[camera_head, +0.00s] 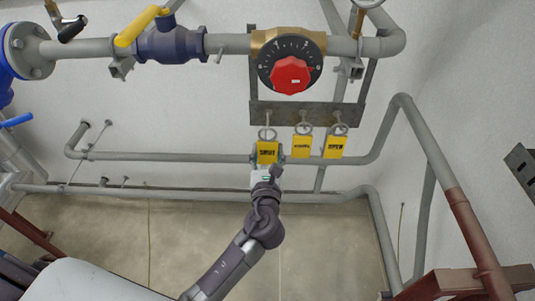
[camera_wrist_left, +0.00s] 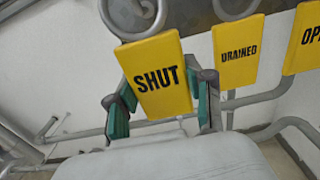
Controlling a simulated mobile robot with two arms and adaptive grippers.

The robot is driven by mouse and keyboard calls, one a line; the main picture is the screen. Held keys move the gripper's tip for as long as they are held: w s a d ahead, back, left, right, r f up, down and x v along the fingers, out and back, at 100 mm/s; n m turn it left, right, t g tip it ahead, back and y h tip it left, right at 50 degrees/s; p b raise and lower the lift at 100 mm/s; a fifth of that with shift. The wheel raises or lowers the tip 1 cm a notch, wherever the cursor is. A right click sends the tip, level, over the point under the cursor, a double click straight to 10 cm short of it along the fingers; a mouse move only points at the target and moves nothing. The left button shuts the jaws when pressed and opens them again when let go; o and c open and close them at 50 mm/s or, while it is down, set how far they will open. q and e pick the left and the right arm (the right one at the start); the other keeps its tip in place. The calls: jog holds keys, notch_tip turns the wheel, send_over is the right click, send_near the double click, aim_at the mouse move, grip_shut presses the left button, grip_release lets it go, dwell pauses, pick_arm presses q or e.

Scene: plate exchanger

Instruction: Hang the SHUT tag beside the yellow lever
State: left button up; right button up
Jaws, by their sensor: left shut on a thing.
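The yellow SHUT tag (camera_head: 267,152) is the left one of three tags below the grey rack bar (camera_head: 292,114). Its metal ring is at the bar; I cannot tell whether it still rests on its peg. In the left wrist view the SHUT tag (camera_wrist_left: 158,76) sits slightly tilted between my fingers. My left gripper (camera_head: 266,168) is shut on this tag; its green-padded fingers also show in the left wrist view (camera_wrist_left: 162,103). The yellow lever (camera_head: 142,26) is at the upper left, on a dark blue valve (camera_head: 171,45). My right gripper is not in view.
The DRAINED tag (camera_wrist_left: 238,50) and OPEN tag (camera_head: 335,147) hang close to the right. A red knob (camera_head: 291,75) on a black dial is above the rack. Grey pipes (camera_head: 160,157) run behind the tags. Bare wall lies between the lever and the lower pipes.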

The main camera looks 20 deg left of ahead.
aim_at(267, 153)
pick_arm(q)
jog(key=shift+x, duration=1.8)
jog(key=shift+w, duration=0.2)
jog(key=shift+s, duration=0.1)
jog(key=shift+p+v, duration=0.6)
jog(key=shift+v, duration=0.65)
jog(key=shift+r+p+v, duration=0.2)
jog(key=shift+p+v, duration=0.3)
jog(key=shift+v, duration=2.25)
